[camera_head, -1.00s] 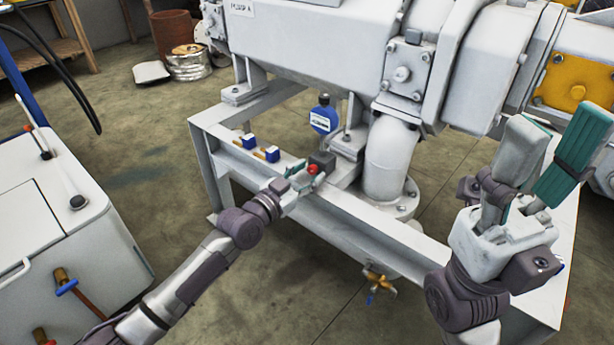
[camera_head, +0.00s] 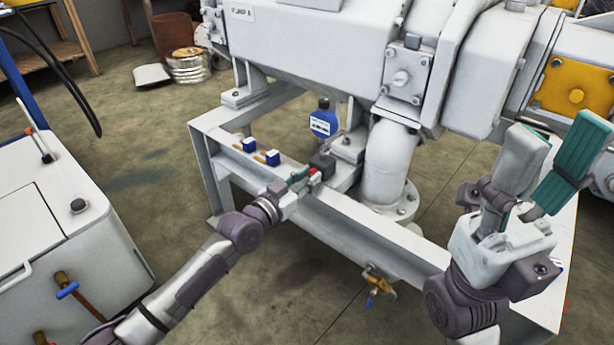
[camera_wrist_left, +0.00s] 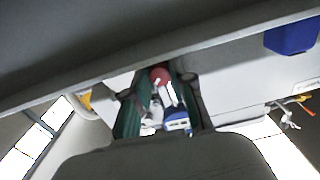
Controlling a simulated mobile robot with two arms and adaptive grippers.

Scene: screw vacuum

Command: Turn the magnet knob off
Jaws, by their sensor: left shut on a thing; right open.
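The red magnet knob (camera_head: 313,171) sits on the front of a small dark block (camera_head: 322,161) on the grey frame's ledge. A blue dial gauge (camera_head: 323,122) stands behind and above the block. My left gripper (camera_head: 304,178) is at the knob, shut on it. In the left wrist view the red knob (camera_wrist_left: 160,76) shows between the green finger pads, partly hidden. The knob's exact turn angle cannot be told. My right gripper (camera_head: 548,165) is open and empty, its green-padded fingers pointing up at the right.
The grey steel frame (camera_head: 400,245) carries the big pale pump (camera_head: 300,45). Two small blue blocks (camera_head: 272,157) sit on its ledge left of the knob. A brass valve (camera_head: 376,282) hangs under the frame. A white cabinet (camera_head: 60,220) stands at the left, with open floor between.

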